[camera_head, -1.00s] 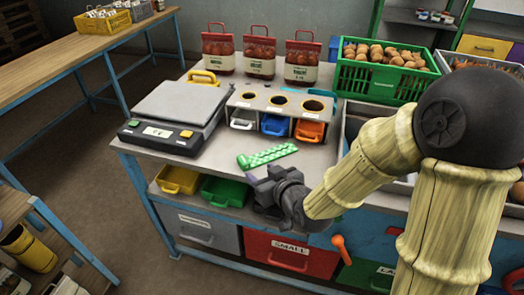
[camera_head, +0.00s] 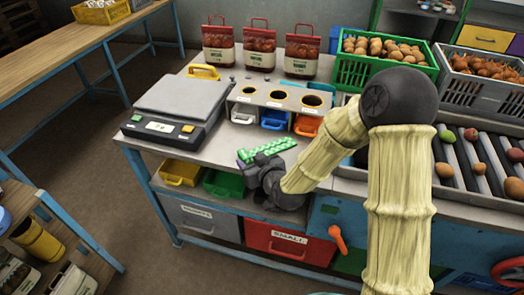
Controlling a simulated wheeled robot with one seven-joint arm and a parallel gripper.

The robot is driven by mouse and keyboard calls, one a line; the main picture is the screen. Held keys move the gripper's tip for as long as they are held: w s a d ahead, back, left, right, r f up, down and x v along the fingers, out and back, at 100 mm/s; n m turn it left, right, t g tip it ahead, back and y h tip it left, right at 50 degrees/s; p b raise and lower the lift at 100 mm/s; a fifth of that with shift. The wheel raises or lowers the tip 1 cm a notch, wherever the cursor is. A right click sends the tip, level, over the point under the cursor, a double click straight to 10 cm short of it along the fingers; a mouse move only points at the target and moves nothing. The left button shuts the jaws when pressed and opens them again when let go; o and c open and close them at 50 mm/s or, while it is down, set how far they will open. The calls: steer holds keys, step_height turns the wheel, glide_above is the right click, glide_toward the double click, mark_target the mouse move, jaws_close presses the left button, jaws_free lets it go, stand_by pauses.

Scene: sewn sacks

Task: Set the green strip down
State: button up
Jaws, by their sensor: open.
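The green strip (camera_head: 268,148) is a flat, studded bar at the front of the grey bench top (camera_head: 222,151), below the row of three round holes. It appears to lie on the bench, though its left end is partly hidden by my gripper. My gripper (camera_head: 248,159) is dark grey and open. It is at the bench's front edge, right by the near side of the strip in the picture. I cannot tell whether its fingers touch the strip.
A scale (camera_head: 178,108) stands to the left. A sorter (camera_head: 277,96) with three holes and small bins is behind the strip. Three red sacks (camera_head: 258,48) stand at the back. A green crate of potatoes (camera_head: 383,65) and a roller tray (camera_head: 478,160) are to the right.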

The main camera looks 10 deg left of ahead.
mark_target(245, 155)
steer(key=shift+p+x, duration=0.6)
steer(key=shift+x, duration=2)
steer(key=shift+d+f, duration=0.15)
steer(key=shift+c, duration=0.4)
jaws_close()
